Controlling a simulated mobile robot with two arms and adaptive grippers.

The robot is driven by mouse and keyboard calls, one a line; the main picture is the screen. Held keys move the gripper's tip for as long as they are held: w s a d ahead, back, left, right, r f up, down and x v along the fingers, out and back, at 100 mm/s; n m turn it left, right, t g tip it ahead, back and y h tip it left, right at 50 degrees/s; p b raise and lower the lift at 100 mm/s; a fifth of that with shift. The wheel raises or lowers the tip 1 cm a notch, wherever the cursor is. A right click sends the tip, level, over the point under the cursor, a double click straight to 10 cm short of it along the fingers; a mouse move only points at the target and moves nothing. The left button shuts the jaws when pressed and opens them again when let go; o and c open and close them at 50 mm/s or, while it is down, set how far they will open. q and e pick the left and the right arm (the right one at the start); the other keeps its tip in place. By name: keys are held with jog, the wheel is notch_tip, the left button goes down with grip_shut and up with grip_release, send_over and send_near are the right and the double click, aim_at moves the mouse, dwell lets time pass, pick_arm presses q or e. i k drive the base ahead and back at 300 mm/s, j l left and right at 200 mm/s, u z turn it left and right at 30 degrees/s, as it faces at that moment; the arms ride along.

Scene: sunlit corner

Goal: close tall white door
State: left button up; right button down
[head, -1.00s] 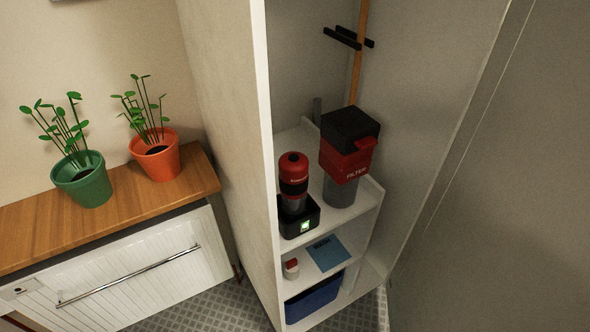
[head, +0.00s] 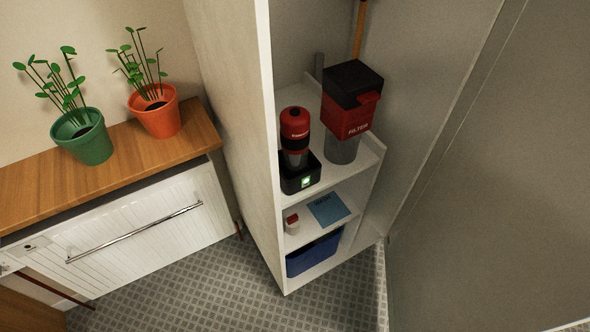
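A tall white cabinet (head: 237,120) stands open in the middle of the head view, with its shelves exposed. A large, shaded pale panel (head: 490,190) fills the right side. It appears to be the tall door, standing open from the cabinet's right side. Its top and most of its outer edge are outside the picture, and no handle shows on it. Neither of my grippers is in view.
The cabinet holds a red-black device (head: 295,135), a red-black filter container (head: 350,110) and a blue bin (head: 314,254). Left is a wooden counter (head: 180,150) with green (head: 85,140) and orange (head: 157,115) plant pots. Tiled floor (head: 200,290) is clear in front.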

aim_at(492, 234)
jog(key=k+l, duration=0.1)
jog(key=l, duration=0.3)
jog(key=k+l+u, duration=0.15)
jog(key=l, duration=0.3)
jog(key=k+l, duration=0.1)
jog(key=l, duration=0.3)
jog(key=k+l+u, duration=0.15)
jog(key=l, duration=0.25)
jog(key=k+l, duration=0.1)
jog(key=l, duration=0.3)
jog(key=l+u, duration=0.1)
jog(key=l, duration=0.3)
jog(key=k+l+u, duration=0.1)
jog(key=l, duration=0.3)
jog(key=k, duration=0.05)
